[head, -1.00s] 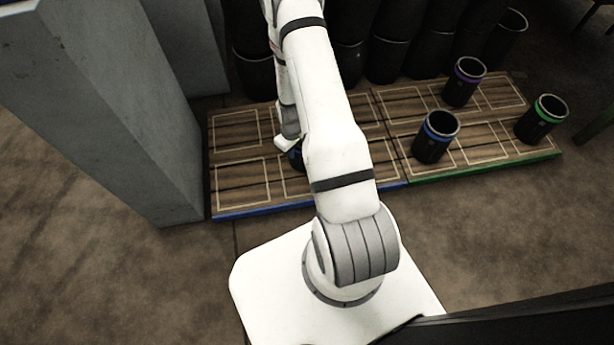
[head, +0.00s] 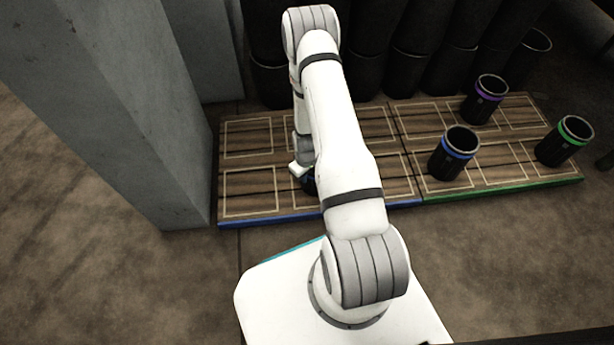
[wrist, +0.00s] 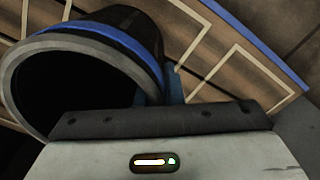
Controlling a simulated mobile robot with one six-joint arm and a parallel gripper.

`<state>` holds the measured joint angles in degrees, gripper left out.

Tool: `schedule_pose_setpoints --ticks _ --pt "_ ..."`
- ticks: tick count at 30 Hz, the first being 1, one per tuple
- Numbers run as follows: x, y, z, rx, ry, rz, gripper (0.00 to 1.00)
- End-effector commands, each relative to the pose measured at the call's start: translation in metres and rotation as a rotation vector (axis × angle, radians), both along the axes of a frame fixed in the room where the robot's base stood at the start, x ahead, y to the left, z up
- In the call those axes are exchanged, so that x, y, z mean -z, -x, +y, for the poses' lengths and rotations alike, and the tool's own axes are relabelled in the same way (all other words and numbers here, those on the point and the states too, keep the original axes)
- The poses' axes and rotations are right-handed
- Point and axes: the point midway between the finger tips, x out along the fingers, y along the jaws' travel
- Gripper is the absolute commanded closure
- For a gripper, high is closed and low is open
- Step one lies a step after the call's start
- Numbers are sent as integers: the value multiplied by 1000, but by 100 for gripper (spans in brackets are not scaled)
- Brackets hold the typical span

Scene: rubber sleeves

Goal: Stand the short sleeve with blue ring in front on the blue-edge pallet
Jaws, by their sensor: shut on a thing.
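My gripper (head: 301,169) is shut on a dark sleeve with a blue ring (head: 309,185), over the front row of the blue-edge pallet (head: 265,219). My arm hides much of this sleeve in the head view. In the wrist view the held sleeve (wrist: 125,50) shows its open grey rim and blue band, with my gripper (wrist: 172,88) at its wall. The blue-edge pallet (wrist: 245,68) lies behind it, with pale outlined cells. I cannot tell whether the sleeve's base touches the pallet.
A green-edge pallet (head: 505,187) adjoins on the right. It bears another blue-ringed sleeve (head: 453,154), a purple-ringed sleeve (head: 484,100) and a green-ringed sleeve (head: 564,142). A grey pillar (head: 150,130) stands at the left. Tall dark cylinders (head: 410,70) line the back. The left cells are empty.

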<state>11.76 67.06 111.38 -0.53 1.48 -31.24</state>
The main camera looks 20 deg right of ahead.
Motion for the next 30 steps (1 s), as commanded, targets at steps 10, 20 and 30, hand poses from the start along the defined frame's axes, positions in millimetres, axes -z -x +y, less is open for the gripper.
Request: schedule_pose_setpoints --ticks 10,20,30 --pt "3 0 0 1 0 1 82" --pt "2 0 0 1 -1 1 71" --pt "-43 0 -1 2 0 0 71"
